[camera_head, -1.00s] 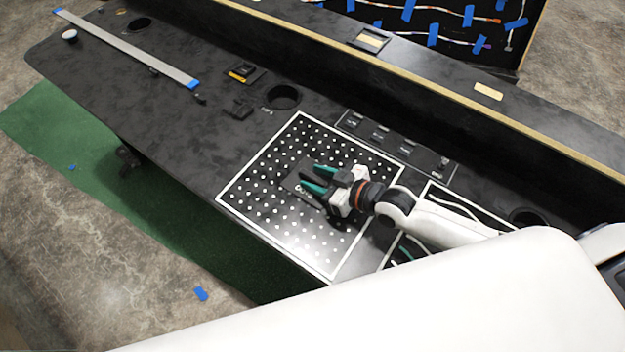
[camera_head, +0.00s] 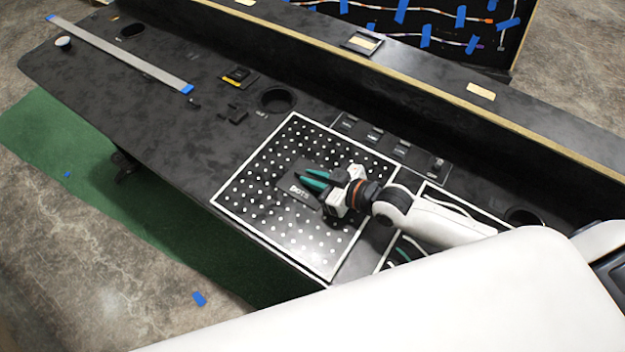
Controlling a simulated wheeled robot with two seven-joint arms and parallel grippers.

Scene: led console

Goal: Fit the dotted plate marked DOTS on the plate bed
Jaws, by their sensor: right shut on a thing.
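The dotted plate (camera_head: 262,185) is a black square with rows of white dots. It lies near the console's front edge, inside a white square outline. A dark central block on it carries the white letters DOTS (camera_head: 299,191). My right gripper (camera_head: 313,179) comes in from the right, its teal fingers close together on this block beside the letters. The gripper and wrist hide part of the plate's right side. I cannot tell the plate bed's surface apart from the plate, nor whether the plate is seated. My left gripper is not in view.
A second white outline with cables (camera_head: 403,252) lies right of the plate, partly under my arm. A row of small switches (camera_head: 375,135) and a round hole (camera_head: 277,99) lie behind it. A grey strip with blue ends (camera_head: 120,52) lies far left. The left console top is mostly clear.

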